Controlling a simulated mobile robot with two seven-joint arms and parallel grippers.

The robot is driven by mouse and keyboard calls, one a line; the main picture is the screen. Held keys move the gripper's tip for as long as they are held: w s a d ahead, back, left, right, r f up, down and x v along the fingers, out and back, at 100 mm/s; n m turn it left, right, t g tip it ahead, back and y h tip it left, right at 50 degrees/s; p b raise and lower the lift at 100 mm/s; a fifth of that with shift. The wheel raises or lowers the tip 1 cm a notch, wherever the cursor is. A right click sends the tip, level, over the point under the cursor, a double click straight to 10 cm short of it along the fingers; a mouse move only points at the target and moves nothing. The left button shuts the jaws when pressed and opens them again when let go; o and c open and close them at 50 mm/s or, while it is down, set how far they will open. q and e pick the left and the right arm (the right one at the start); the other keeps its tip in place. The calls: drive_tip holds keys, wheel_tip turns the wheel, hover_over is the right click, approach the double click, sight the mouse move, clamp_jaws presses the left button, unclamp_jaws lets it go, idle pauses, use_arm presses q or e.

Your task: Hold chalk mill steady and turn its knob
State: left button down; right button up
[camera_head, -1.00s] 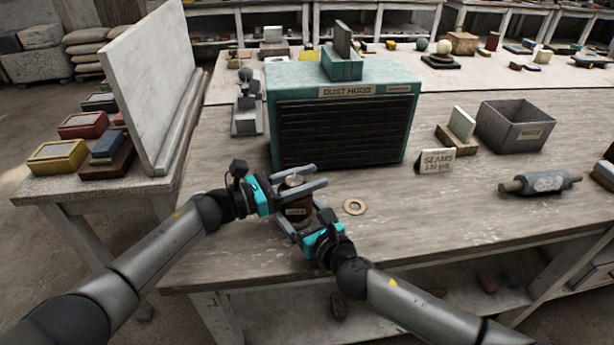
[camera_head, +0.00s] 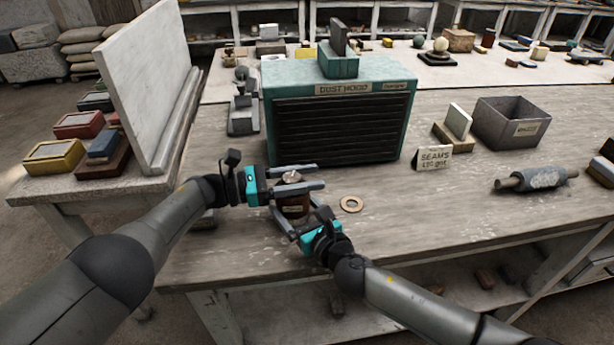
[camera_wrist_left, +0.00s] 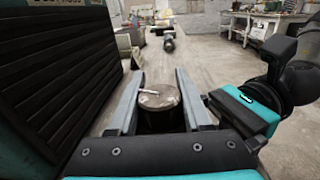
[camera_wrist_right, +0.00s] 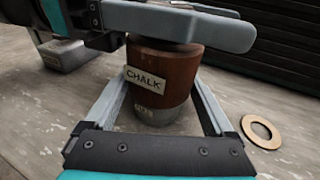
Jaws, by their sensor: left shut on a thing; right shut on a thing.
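The chalk mill (camera_head: 292,208) stands upright on the bench in front of the dust hood. It has a brown body with a CHALK label and a grey lower part, seen in the right wrist view (camera_wrist_right: 172,70). My left gripper (camera_head: 297,180) is shut on the knob at its top. The knob's round metal top (camera_wrist_left: 158,95) shows between the fingers in the left wrist view. My right gripper (camera_head: 296,222) is shut around the mill's lower body from the front. The left fingers hide the top of the mill in the right wrist view.
The teal dust hood (camera_head: 340,125) stands close behind the mill. A flat ring (camera_head: 351,205) lies just right of it. Farther right are a SEAMS sign (camera_head: 432,158), a grey bin (camera_head: 513,122) and a roller (camera_head: 537,180). The bench between is clear.

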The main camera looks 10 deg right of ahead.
use_arm(q)
drive_tip(key=shift+s+f, duration=0.2)
idle(0.4)
drive_tip(key=shift+c, duration=1.6)
unclamp_jaws()
drive_tip(key=shift+r, duration=0.1)
drive_tip(key=shift+a, duration=0.2)
drive_tip(key=a, duration=1.1)
drive_tip(key=shift+s+a, duration=0.25)
drive_tip(key=shift+a, duration=0.15)
